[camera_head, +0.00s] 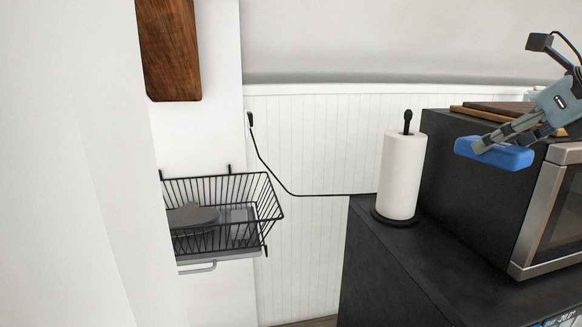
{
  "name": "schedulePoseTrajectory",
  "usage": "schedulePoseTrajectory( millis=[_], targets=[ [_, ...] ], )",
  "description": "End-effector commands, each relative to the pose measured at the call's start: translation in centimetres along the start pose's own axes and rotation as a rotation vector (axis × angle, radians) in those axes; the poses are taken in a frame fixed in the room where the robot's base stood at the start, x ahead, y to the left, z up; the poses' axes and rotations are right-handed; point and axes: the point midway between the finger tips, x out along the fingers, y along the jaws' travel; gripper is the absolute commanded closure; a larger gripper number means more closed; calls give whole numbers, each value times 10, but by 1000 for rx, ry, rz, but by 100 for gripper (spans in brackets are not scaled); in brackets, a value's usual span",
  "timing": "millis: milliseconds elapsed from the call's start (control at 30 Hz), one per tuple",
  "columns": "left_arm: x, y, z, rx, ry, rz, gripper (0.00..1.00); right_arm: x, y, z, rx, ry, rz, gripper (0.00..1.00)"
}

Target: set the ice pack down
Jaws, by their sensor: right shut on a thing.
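The blue ice pack (493,153) is a flat block at the upper right of the head view. My right gripper (484,141) comes in from the right edge and is shut on the ice pack. The pack appears in front of the microwave's dark side, near its top edge; I cannot tell how far it is from that surface. My left gripper is not in view.
A black-sided microwave (462,170) stands on a dark counter (400,262), with wooden boards (490,110) on top. A paper towel roll (402,175) stands beside it. A black wire basket (222,208) hangs on the left wall. The counter's front left is clear.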

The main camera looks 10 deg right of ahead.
Motion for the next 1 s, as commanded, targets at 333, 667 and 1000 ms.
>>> schedulePoseTrajectory(
  millis=[333,667,1000],
  targets=[
    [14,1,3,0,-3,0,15,28,90,-6,-106,-7,125,87],
    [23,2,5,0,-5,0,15,34,178,-16,-283,-5,312,87],
    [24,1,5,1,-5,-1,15,30,198,-55,-426,3,454,87]
  ],
)
